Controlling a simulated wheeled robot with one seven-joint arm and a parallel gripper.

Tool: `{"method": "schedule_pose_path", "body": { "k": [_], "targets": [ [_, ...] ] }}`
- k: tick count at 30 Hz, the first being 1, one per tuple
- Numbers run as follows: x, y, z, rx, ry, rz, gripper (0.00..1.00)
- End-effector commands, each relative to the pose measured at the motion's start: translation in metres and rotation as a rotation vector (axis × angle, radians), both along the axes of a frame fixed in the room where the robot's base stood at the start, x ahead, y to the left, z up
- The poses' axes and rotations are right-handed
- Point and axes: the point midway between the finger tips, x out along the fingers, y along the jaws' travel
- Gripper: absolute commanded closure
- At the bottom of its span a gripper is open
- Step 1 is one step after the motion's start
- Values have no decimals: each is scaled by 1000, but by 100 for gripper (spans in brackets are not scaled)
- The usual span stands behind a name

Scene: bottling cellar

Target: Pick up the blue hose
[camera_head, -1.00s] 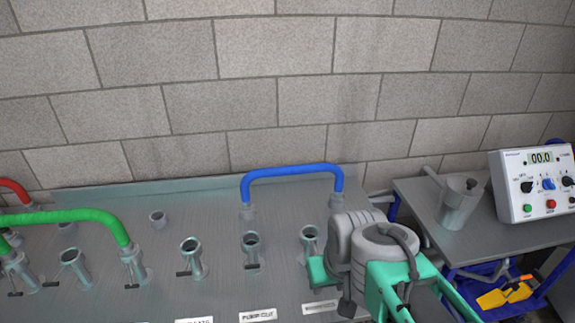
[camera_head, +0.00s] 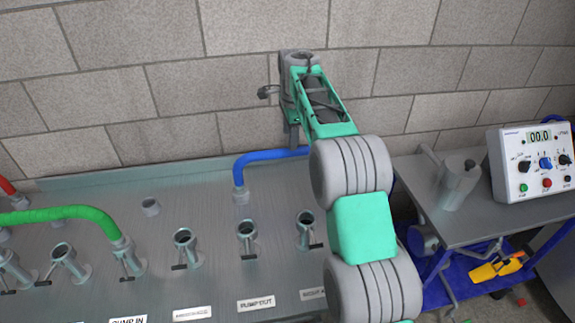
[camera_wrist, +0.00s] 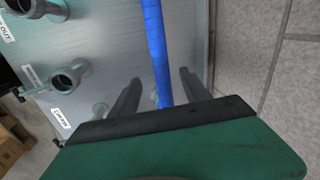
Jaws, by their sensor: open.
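The blue hose (camera_head: 262,158) is an arch standing on two ports at the back of the metal panel. In the head view my arm hides its right part. My gripper is above the hose's right part in the head view; its fingers are hard to make out there. In the wrist view my gripper (camera_wrist: 160,94) is open, with one finger on each side of the blue hose (camera_wrist: 156,50), which runs between them in the picture. I cannot tell how far below the fingertips the hose lies. It is not gripped.
The metal panel (camera_head: 110,195) has several upright ports with valves and a green hose (camera_head: 60,214) at left. A red hose end (camera_head: 6,187) shows at far left. A block wall (camera_head: 150,70) stands close behind. At right, a bench (camera_head: 462,225) bears a metal pot (camera_head: 458,185) and a control box (camera_head: 530,165).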

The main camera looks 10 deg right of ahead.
Motion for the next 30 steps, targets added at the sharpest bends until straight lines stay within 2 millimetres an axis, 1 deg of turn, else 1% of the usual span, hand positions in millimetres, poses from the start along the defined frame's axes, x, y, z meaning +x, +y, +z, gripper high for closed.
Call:
{"method": "schedule_pose_path", "body": {
  "k": [1, 4, 11, 15, 18, 21, 25, 26, 30],
  "targets": [
    [7, 0, -4, 7, 2, -35, 45],
    [12, -1, -14, 14, 5, -74, 45],
    [16, 0, -44, 15, 4, -76, 45],
    [16, 0, -70, 14, 6, -75, 45],
    [19, 0, -82, 14, 3, -74, 45],
    [20, 0, -86, 15, 2, -74, 45],
    [20, 0, -86, 15, 2, -74, 45],
    [20, 0, -86, 15, 2, -74, 47],
    [20, 0, -86, 15, 2, -74, 58]
  ]
}}
